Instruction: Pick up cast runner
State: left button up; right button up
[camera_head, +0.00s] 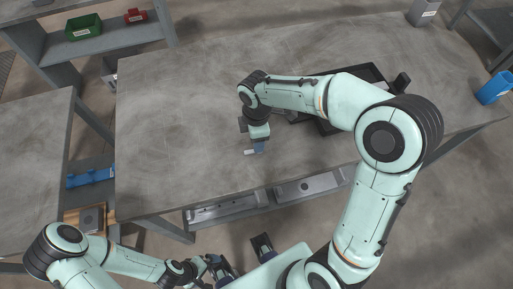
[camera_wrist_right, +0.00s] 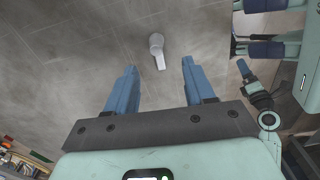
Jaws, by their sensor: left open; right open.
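A small light-grey piece, likely the cast runner (camera_wrist_right: 157,50), lies on the grey table, with a rounded head and a short stem. In the right wrist view it shows ahead of my right gripper (camera_wrist_right: 159,72), between its two blue fingers, which are apart and empty. In the head view the piece (camera_head: 249,152) shows beside the right gripper's blue fingertips (camera_head: 259,146), near the table's front edge. My left gripper (camera_head: 241,256) is open and empty, low in the picture in front of the table.
A black tray (camera_head: 377,73) stands on the worktable (camera_head: 190,100), partly hidden by my right arm. A blue container (camera_head: 493,88) is at the far right. Green (camera_head: 84,27) and red (camera_head: 135,16) bins sit on a shelf at upper left. The table's left half is clear.

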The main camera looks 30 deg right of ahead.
notch_tip(320, 180, down, 7)
jog(key=shift+w+d+r, duration=0.1)
jog(key=shift+w+r, duration=0.05)
dwell(0.4)
grip_shut()
